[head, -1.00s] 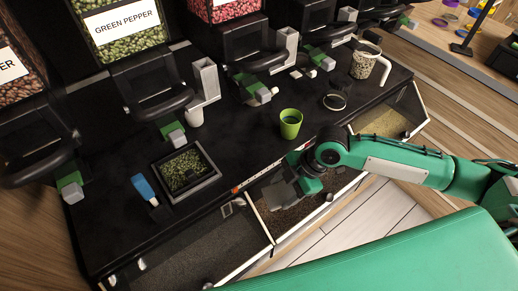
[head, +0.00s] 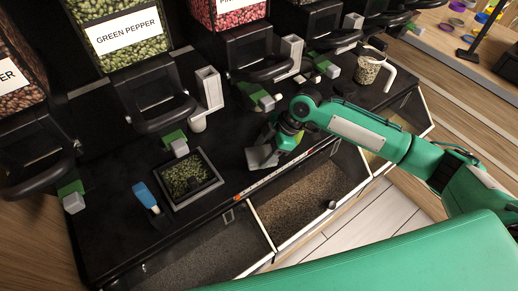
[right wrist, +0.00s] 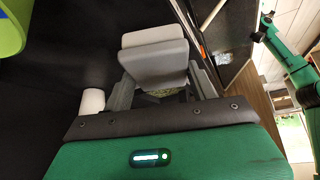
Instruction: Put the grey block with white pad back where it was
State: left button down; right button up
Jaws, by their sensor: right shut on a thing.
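The grey block with a paler pad (right wrist: 155,58) is held in my right gripper (right wrist: 165,90), between its two grey fingers in the right wrist view. In the head view the right gripper (head: 268,150) is above the front part of the black counter, near its front edge. The grey block (head: 260,158) shows there only as a small grey shape at the fingers. I cannot tell from these views whether it touches the counter. My left gripper is not in view.
A black tray of green pepper (head: 188,180) and a blue-handled tool (head: 146,196) are on the counter to the left. Dispensers line the back. A clear jug (head: 368,68) stands at the far right. Open bins (head: 300,190) lie below the front edge.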

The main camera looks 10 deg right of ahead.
aim_at(264, 147)
jog(key=shift+w+a+f, duration=0.1)
jog(key=shift+w+a, duration=0.15)
jog(key=shift+w, duration=0.35)
jog(key=shift+w+a, duration=0.25)
jog(key=shift+w, duration=0.35)
notch_tip(264, 147, down, 3)
jog(key=shift+s+r+p, duration=0.1)
jog(key=shift+r+p, duration=0.05)
jog(key=shift+p, duration=0.65)
jog(key=shift+f, duration=0.35)
jog(key=o, duration=0.9)
jog(key=shift+f, duration=0.1)
